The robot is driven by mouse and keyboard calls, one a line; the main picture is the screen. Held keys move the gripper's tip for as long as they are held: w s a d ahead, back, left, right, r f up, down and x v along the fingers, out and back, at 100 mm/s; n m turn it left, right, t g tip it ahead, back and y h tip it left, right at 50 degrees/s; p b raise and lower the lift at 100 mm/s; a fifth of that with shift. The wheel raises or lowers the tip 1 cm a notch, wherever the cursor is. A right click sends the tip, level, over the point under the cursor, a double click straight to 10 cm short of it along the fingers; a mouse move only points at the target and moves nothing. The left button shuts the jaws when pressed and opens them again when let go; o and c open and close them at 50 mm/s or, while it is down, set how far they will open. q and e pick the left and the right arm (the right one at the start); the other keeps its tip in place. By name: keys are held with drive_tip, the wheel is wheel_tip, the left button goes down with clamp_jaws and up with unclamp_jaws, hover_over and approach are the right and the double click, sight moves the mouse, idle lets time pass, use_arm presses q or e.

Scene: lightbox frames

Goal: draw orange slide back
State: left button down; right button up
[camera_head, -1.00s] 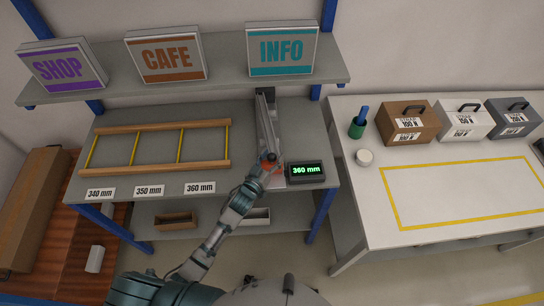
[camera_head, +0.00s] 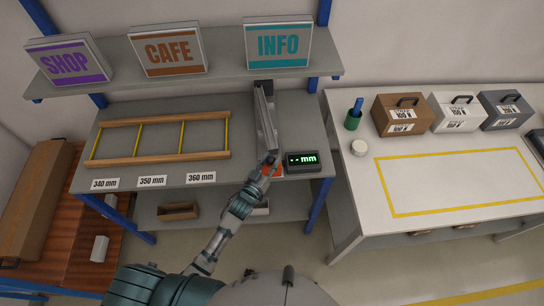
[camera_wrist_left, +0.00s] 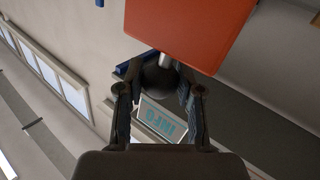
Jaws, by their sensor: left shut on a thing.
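The orange slide (camera_head: 272,170) is at the near end of a grey metal rail (camera_head: 266,120) on the workbench. It fills the top of the left wrist view as an orange block (camera_wrist_left: 190,30) with a short light stem and a dark round knob (camera_wrist_left: 160,80). My left gripper (camera_head: 267,163) is at the slide, and in the wrist view its two fingers (camera_wrist_left: 158,100) are closed around the knob. The readout (camera_head: 302,161) right of the rail shows "-- mm". My right gripper is not in view.
A wooden frame with yellow bars (camera_head: 160,157) lies left of the rail. Labels for 340, 350 (camera_head: 151,181) and 360 mm stand on the front edge. A shelf with SHOP, CAFE and INFO signs (camera_head: 278,45) is above. A white table (camera_head: 460,185) with cases stands right.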

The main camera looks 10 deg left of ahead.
use_arm(q)
drive_tip(key=shift+f, duration=0.1)
drive_tip(key=c, duration=0.7)
unclamp_jaws()
drive_tip(key=shift+a, duration=0.1)
drive_tip(key=shift+c, duration=0.2)
drive_tip(key=shift+s+d, duration=0.1)
drive_tip(key=shift+d, duration=0.2)
drive_tip(key=shift+s, duration=0.25)
drive_tip(key=v, duration=1.1)
drive_tip(key=shift+s+a, duration=0.2)
drive_tip(key=shift+a, duration=0.1)
drive_tip(key=shift+d, duration=0.1)
